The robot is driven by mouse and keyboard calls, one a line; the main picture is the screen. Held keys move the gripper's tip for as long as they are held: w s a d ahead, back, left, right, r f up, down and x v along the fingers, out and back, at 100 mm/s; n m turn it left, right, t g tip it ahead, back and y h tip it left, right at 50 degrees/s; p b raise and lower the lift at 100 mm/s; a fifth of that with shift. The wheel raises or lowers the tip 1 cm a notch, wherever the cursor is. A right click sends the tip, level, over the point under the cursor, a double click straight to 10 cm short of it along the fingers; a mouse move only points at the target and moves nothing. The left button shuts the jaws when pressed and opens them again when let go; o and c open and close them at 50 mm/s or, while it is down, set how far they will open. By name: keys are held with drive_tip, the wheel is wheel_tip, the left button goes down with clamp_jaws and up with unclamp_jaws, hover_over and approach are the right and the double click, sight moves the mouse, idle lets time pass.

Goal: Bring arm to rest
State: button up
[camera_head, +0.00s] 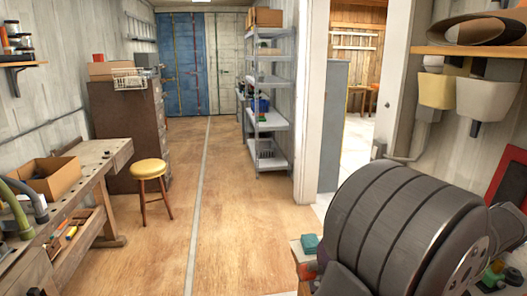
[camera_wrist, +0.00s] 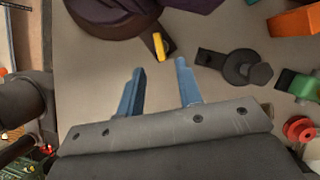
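My gripper (camera_wrist: 160,66) shows in the wrist view with two blue fingers standing apart. It is open, and nothing is between the fingers. Below the fingers is a grey-beige surface (camera_wrist: 88,85) with several loose items on it. A dark piece with a yellow part (camera_wrist: 161,46) lies just beyond the fingertips. A dark grey tool with a round knob (camera_wrist: 247,68) lies to the right of the fingers. The gripper cannot be made out in the head view.
In the wrist view, an orange block (camera_wrist: 293,22), a green piece (camera_wrist: 296,85) and a red spool (camera_wrist: 299,129) lie at the right. In the head view, a workbench (camera_head: 92,158) and yellow stool (camera_head: 149,168) stand left, metal shelving (camera_head: 268,122) stands beyond, and the wooden floor (camera_head: 240,220) is clear.

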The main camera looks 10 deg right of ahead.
drive_tip(key=v, duration=1)
drive_tip(key=x, duration=1.7)
drive_tip(key=shift+a, duration=0.1)
drive_tip(key=shift+w+f+n, duration=0.15)
drive_tip(key=shift+f+n, duration=0.1)
drive_tip(key=shift+n, duration=0.05)
drive_tip(key=shift+n+g+y, duration=0.3)
drive_tip(key=shift+n+y, duration=0.1)
drive_tip(key=shift+n, duration=0.6)
drive_tip(key=d+v, duration=0.1)
drive_tip(key=v, duration=1.7)
drive_tip(key=shift+w+a+f+n+t+y, duration=0.1)
drive_tip(key=shift+w+f+n+t+y, duration=0.15)
drive_tip(key=shift+f+t+y, duration=1.4)
drive_tip(key=shift+w+f+n+g+y, duration=0.15)
drive_tip(key=shift+f+n+y, duration=0.35)
drive_tip(key=shift+f, duration=2.5)
drive_tip(key=shift+w+a+f+n+t+y, duration=0.15)
drive_tip(key=shift+f+t+y, duration=0.9)
drive_tip(key=shift+f, duration=1.25)
drive_tip(key=shift+d+g, duration=0.1)
drive_tip(key=shift+g, duration=0.15)
